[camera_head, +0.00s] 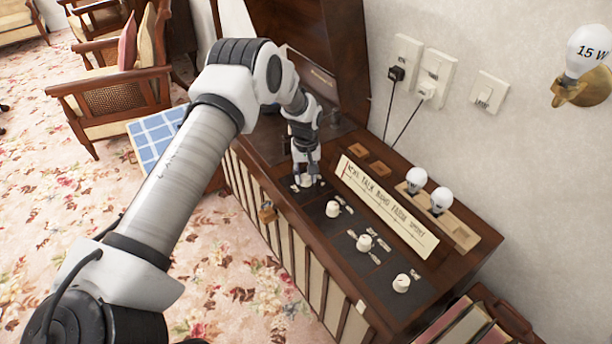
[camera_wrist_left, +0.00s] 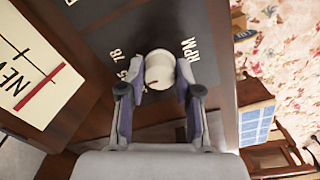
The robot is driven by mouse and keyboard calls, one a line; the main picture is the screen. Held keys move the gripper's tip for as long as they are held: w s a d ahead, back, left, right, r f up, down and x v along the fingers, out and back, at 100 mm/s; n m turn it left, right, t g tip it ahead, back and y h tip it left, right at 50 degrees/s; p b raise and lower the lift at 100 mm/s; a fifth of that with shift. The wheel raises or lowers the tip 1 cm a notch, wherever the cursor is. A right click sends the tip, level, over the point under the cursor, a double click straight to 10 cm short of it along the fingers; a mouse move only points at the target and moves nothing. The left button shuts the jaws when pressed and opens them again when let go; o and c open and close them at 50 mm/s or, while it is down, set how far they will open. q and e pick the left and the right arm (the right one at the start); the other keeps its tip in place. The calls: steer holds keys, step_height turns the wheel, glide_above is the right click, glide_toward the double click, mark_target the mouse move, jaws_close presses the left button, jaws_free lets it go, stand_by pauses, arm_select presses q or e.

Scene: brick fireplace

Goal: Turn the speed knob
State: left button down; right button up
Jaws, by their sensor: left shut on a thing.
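The speed knob is a cream round knob on a dark panel, marked RPM, 78 and other numbers. It shows between the fingers in the left wrist view (camera_wrist_left: 159,66). In the head view my left gripper (camera_head: 306,180) is down at the far end of the knob row and mostly covers this knob. In the left wrist view the fingers of the left gripper (camera_wrist_left: 158,88) are on either side of the knob, shut on it. My right gripper is not in view.
Other cream knobs (camera_head: 333,209), (camera_head: 364,242), (camera_head: 401,283) sit along the same panel. A station dial strip (camera_head: 385,207) runs beside them. Two bulbs (camera_head: 417,178), (camera_head: 441,201) stand on a wooden holder. The raised lid (camera_head: 325,50) is beyond the gripper. Wall sockets (camera_head: 436,78) have plugged cables.

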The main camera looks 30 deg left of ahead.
arm_select(q)
steer(key=m, duration=0.4)
steer(key=shift+s+f+b, duration=0.2)
steer(key=shift+f+b, duration=0.05)
steer(key=shift+b, duration=0.15)
steer(key=m, duration=0.4)
steer(key=shift+m+b, duration=0.3)
steer(key=shift+b, duration=0.05)
steer(key=c, duration=1.2)
jaws_free()
steer(key=o, duration=0.4)
steer(key=shift+w, duration=0.1)
steer(key=shift+r, duration=0.1)
